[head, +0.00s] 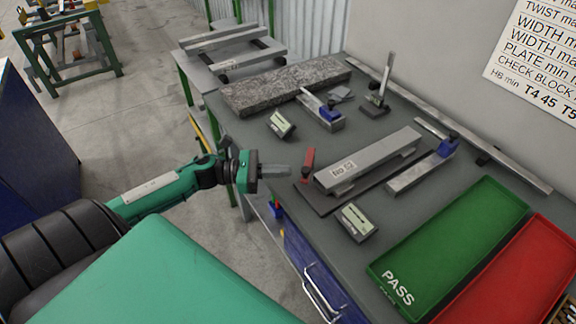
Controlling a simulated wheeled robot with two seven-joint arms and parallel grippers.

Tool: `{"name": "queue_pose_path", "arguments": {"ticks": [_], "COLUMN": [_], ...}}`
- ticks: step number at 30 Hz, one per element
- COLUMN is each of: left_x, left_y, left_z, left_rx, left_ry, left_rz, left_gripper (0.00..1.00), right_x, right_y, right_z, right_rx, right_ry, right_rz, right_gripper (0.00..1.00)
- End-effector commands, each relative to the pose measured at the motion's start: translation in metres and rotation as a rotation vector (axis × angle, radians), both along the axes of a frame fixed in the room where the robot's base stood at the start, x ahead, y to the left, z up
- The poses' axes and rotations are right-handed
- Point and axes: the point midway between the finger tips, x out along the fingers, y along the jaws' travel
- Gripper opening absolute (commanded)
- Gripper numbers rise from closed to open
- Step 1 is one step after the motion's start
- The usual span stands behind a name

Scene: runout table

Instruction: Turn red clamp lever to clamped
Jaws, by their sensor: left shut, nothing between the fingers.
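The red clamp lever (308,163) stands upright at the near left end of a grey metal bar (367,161), which sits on a dark base plate (318,202) on the table. My left gripper (288,171) is shut and empty. Its fingertips point right toward the lever and appear close to it in the picture; I cannot tell whether they touch. My right gripper is not in view.
A green PASS tray (455,240) and a red tray (520,280) lie at the right. Small display boxes (357,222) (281,125), a blue-headed gauge (325,112), another gauge (424,168) and a granite slab (285,86) surround the bar. A drawer handle (320,293) juts out below the table edge.

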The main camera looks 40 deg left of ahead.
Motion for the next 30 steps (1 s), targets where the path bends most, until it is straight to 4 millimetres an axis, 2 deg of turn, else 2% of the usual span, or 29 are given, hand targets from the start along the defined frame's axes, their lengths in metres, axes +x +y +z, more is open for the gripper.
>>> {"name": "queue_pose_path", "arguments": {"ticks": [3, 9, 23, 30], "left_x": [0.007, 0.012, 0.013, 0.016], "left_y": [-0.009, -0.016, -0.018, -0.034], "left_z": [0.003, 0.001, 0.000, 0.001], "left_rx": [0.000, 0.001, 0.000, -0.004], "left_ry": [-0.001, -0.001, 0.000, 0.001], "left_rz": [0.000, 0.001, 0.008, 0.076], "left_gripper": [0.00, 0.00, 0.00, 0.00], "right_x": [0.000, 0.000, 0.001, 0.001], "right_y": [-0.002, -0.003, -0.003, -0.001], "right_z": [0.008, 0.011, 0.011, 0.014], "right_rx": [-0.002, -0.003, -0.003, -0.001], "right_ry": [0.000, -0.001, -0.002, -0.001], "right_rz": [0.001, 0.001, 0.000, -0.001], "right_gripper": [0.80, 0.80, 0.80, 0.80]}}
